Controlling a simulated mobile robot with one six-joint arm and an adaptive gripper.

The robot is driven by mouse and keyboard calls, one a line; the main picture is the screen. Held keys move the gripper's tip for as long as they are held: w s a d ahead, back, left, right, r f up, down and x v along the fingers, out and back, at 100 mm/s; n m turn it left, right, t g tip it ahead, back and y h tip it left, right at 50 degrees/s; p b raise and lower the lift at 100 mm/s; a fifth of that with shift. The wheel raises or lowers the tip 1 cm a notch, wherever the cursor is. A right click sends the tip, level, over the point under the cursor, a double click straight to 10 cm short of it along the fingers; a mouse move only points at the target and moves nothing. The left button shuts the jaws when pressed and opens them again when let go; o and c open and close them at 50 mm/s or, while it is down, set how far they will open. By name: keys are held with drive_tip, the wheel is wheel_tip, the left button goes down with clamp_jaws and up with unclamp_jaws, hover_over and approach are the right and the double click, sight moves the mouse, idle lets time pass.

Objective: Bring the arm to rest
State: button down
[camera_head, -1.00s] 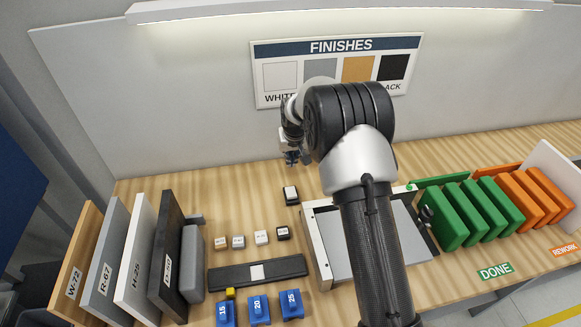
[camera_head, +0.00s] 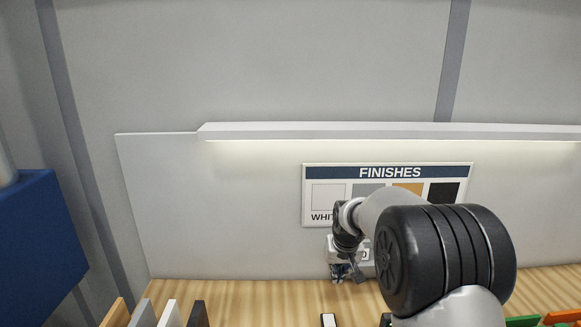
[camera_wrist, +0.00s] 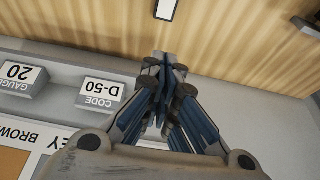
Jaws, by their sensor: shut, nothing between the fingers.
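My gripper (camera_head: 346,272) hangs low in front of the back panel, just under the FINISHES board, with its fingers pointing down toward the bench. In the wrist view its blue-grey fingers (camera_wrist: 168,85) come together at the tips. It is shut and empty. My arm bends over the bench at the right in the head view and hides part of the board and bench.
The FINISHES board (camera_head: 390,172) is on the back panel, below a light bar (camera_head: 400,132). Upright boards (camera_head: 165,314) stand at the left of the wooden bench (camera_head: 250,295). Grey blocks marked GAUGE 20 (camera_wrist: 22,78) and CODE D-50 (camera_wrist: 98,97) show in the wrist view.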

drive_tip(key=s+r+b, duration=0.2)
drive_tip(key=s+r, duration=0.3)
drive_tip(key=s, duration=0.5)
drive_tip(key=s+r+b, duration=0.2)
drive_tip(key=s+r, duration=0.3)
drive_tip(key=s, duration=0.4)
drive_tip(key=s+f+b, duration=0.2)
drive_tip(key=s, duration=0.9)
drive_tip(key=s+f+b, duration=0.2)
drive_tip(key=s+f, duration=0.1)
drive_tip(key=s, duration=0.8)
drive_tip(key=shift+f+t, duration=0.25)
drive_tip(key=shift+t, duration=0.05)
drive_tip(key=shift+w+a, duration=0.1)
